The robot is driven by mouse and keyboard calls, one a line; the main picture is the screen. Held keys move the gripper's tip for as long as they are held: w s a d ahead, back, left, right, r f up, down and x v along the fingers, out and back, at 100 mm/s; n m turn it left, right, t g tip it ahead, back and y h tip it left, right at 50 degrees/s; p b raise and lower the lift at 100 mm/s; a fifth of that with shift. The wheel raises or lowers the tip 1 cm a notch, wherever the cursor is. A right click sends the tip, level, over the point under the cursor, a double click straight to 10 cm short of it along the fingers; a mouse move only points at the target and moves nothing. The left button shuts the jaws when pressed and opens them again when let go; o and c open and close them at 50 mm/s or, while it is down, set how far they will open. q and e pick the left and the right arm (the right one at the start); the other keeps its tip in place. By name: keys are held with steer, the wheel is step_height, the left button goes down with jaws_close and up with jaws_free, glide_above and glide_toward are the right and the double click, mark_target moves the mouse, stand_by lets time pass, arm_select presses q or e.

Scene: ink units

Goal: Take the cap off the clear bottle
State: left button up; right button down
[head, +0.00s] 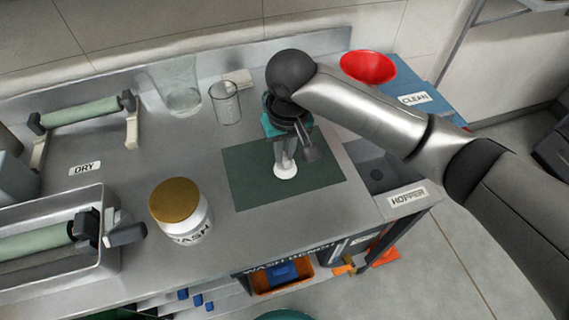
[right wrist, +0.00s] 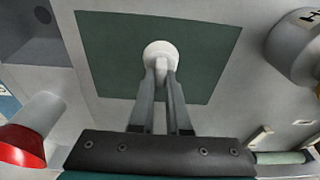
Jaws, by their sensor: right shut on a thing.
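My right gripper (head: 285,160) points down over the dark green mat (head: 243,190). Its fingers are shut on the knob of a small round white cap (head: 285,172). In the right wrist view the cap (right wrist: 160,48) shows as a white disc with its knob between the fingertips (right wrist: 160,72). It is at or just above the mat; I cannot tell if it touches. A tall clear vessel (head: 180,88) stands at the back of the bench, with a clear beaker (head: 227,104) beside it. I cannot tell for sure which is the clear bottle. My left gripper is out of view.
A white WASH jar with a brown lid (head: 176,200) stands left of the mat. A red bowl (head: 367,67) is at the back right, near the CLEAN label (head: 415,98). The HOPPER basin (head: 377,172) lies right of the mat. Rollers (head: 82,112) are at the left.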

mark_target(285, 164)
step_height(285, 164, down, 4)
steer(key=shift+f+b, duration=0.2)
steer(key=shift+b, duration=0.2)
steer(key=c, duration=0.9)
jaws_free()
